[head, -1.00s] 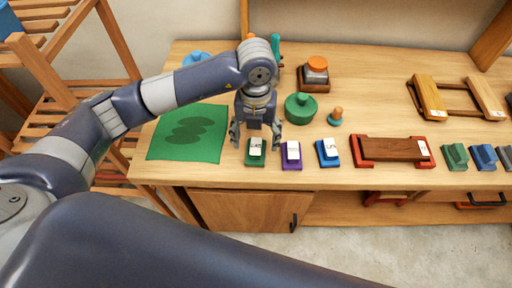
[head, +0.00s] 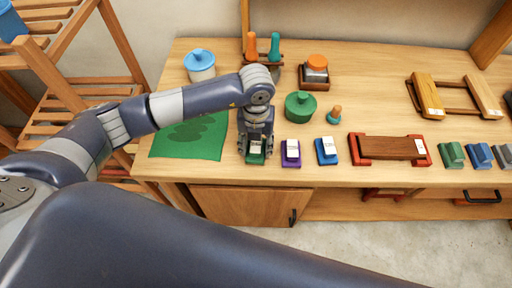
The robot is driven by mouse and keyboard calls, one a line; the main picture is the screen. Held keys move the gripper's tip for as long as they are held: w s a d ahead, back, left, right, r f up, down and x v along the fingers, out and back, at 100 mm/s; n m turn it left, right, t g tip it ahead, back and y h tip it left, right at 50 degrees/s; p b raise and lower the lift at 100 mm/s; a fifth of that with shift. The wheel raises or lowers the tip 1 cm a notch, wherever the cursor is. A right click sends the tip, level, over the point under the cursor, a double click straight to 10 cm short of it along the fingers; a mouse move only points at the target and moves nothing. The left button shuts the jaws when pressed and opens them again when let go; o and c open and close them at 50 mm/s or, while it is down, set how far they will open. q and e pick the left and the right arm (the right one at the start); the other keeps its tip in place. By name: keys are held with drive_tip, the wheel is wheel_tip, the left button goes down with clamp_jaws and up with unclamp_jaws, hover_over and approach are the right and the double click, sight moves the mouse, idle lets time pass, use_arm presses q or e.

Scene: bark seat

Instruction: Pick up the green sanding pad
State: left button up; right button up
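The green sanding pad (head: 256,158) lies near the front edge of the workbench, with a white label on top. My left gripper (head: 256,149) is down over it, pointing downward, with one finger on each side of the pad. The fingers look close to the pad's sides, but whether they press on it cannot be told at this size. The pad rests on the bench. My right gripper is not in view.
A purple pad (head: 291,155) and a blue pad (head: 327,152) stand just right of the gripper. A green mat (head: 205,148) lies to the left. A green round container (head: 300,106) is behind. A wooden block in a red holder (head: 390,148) is farther right.

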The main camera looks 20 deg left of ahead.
sight(256, 144)
use_arm(q)
drive_tip(key=shift+w+r, duration=0.1)
drive_tip(key=shift+r, duration=0.1)
wheel_tip(256, 144, up, 8)
drive_tip(key=shift+r+b, duration=0.25)
drive_tip(key=shift+b, duration=1)
drive_tip(key=shift+r, duration=0.55)
drive_tip(key=o, duration=0.4)
drive_tip(key=shift+c, duration=1.4)
